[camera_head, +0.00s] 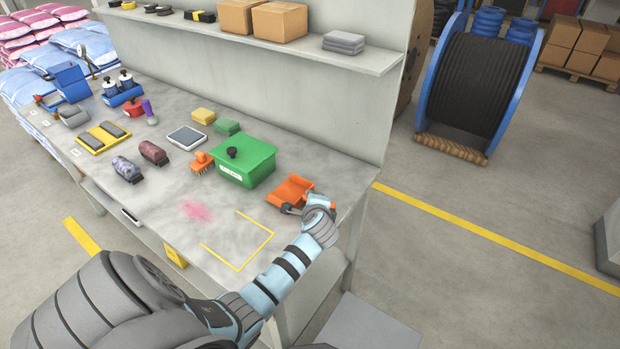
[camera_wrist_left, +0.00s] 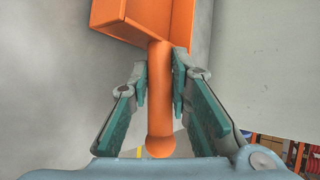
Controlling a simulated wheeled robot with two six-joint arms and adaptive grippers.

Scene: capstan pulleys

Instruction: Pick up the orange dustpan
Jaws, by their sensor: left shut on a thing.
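The orange dustpan (camera_head: 291,189) is at the right end of the workbench, beside the green box. My left gripper (camera_head: 300,210) is at the dustpan, its arm reaching in from below. In the left wrist view the dustpan's pan (camera_wrist_left: 150,18) is at the top, and its round handle (camera_wrist_left: 160,95) runs down between the two fingers. My left gripper (camera_wrist_left: 160,75) is shut on the handle near the pan end. I cannot tell whether the dustpan touches the bench. My right gripper is not in view.
The green box (camera_head: 245,163) with a black knob stands left of the dustpan. An orange brush (camera_head: 201,161) lies by it. A yellow corner outline (camera_head: 240,240) and a pink stain (camera_head: 196,210) mark the bench (camera_head: 165,215). A shelf (camera_head: 300,50) overhangs the back.

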